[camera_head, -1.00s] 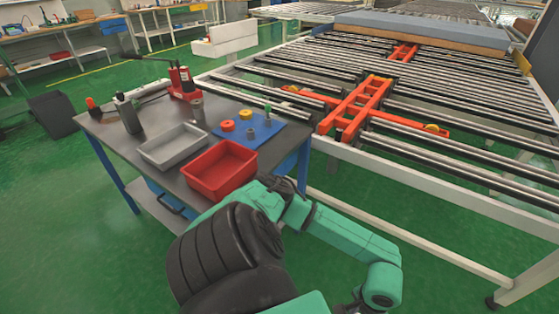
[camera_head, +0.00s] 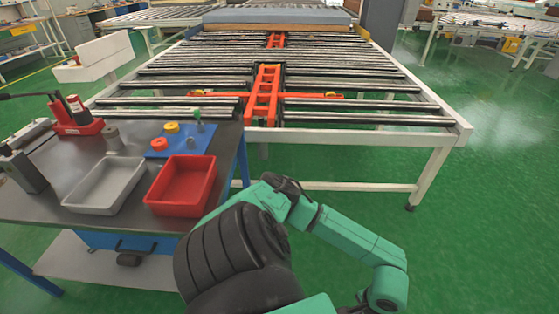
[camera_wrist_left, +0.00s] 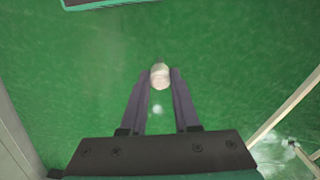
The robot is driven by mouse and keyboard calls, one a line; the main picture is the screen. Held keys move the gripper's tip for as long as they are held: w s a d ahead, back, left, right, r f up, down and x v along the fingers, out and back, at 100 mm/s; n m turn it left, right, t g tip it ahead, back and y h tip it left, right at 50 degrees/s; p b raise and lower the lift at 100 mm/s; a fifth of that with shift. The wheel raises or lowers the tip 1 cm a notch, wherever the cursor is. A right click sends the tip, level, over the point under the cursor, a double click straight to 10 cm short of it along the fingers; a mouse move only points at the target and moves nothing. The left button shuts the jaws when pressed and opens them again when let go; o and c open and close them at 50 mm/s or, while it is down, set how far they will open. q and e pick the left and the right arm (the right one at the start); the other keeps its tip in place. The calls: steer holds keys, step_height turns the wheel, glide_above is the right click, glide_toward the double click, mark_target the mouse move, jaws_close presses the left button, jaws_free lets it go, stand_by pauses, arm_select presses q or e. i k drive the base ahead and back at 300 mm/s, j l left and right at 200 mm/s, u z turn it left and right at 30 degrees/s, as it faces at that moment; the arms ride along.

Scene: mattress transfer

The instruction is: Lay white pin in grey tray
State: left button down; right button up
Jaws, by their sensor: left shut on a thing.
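The white pin (camera_wrist_left: 160,77) is between the fingertips of my left gripper (camera_wrist_left: 158,88) in the left wrist view. Its pale round end faces the camera, and the rest of it is hidden. The fingers are shut on it, with green floor below. The grey tray (camera_head: 104,187) stands on the dark table at the left of the head view, and looks empty. No gripper can be made out in the head view, and my right gripper is not seen.
A red bin (camera_head: 182,186) stands right beside the grey tray on the dark table (camera_head: 42,210). Behind them is a blue mat (camera_head: 180,138) with small parts. A roller conveyor (camera_head: 340,105) fills the back. Open green floor lies to the right.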

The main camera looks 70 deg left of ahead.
mark_target(131, 172)
steer(key=k+j+u, duration=0.1)
steer(key=k+u, duration=0.35)
steer(key=k+j+u, duration=0.25)
steer(key=u, duration=0.2)
steer(key=k+j+u, duration=0.45)
